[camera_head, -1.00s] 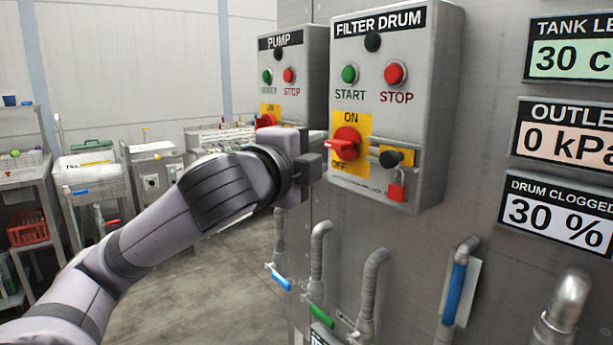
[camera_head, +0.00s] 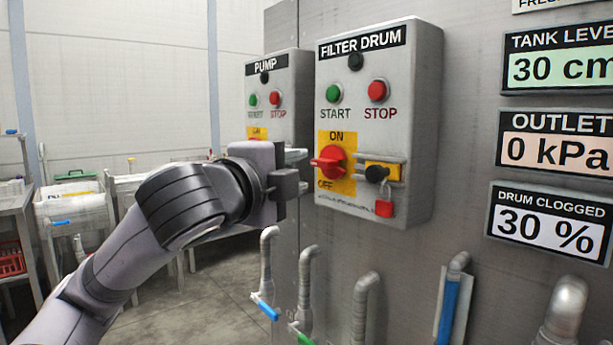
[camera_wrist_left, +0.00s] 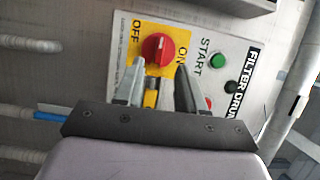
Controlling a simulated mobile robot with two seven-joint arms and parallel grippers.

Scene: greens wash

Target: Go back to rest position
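The filter drum control box (camera_head: 424,130) is mounted on the grey metal wall. It has a green START button (camera_head: 333,93), a red STOP button (camera_head: 377,90) and a red rotary switch (camera_head: 333,159) on a yellow plate, its handle pointing left. A red padlock (camera_head: 384,208) hangs below a black knob beside the switch. My left gripper (camera_head: 297,172) is to the left of the switch, apart from it. In the left wrist view, the gripper (camera_wrist_left: 158,88) has its fingers spread with nothing held, and the switch (camera_wrist_left: 158,48) shows beyond them. My right gripper is not in view.
The pump control box (camera_head: 293,95) is behind my left gripper, which partly hides it. Pipes with blue and green valve handles (camera_head: 265,308) stick out below. Carts and a white bin (camera_head: 75,215) stand at the left. Open floor (camera_head: 215,290) lies between.

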